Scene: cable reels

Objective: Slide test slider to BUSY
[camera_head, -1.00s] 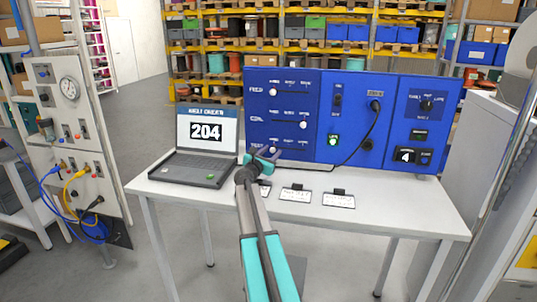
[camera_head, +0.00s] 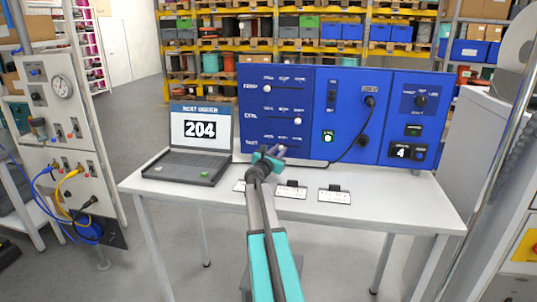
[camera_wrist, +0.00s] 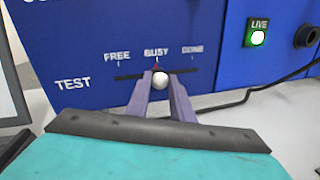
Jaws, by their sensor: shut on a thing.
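The test slider (camera_wrist: 160,80) is a white round knob on a dark horizontal slot in the blue panel (camera_head: 277,75). In the wrist view the slot is labelled TEST at its left, with FREE, BUSY and a third mark above it. The knob sits just under the BUSY mark, at the middle of the slot. My gripper (camera_wrist: 160,88) is shut on the knob, one purple-grey finger on each side.
Two other sliders, with white knobs, sit higher on the panel: the upper knob (camera_head: 267,90) at left, the lower knob (camera_head: 297,121) at right. A laptop (camera_head: 200,144) showing 204 stands left on the white table (camera_head: 400,204). Label cards (camera_head: 334,196) lie in front. A black cable hangs at right.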

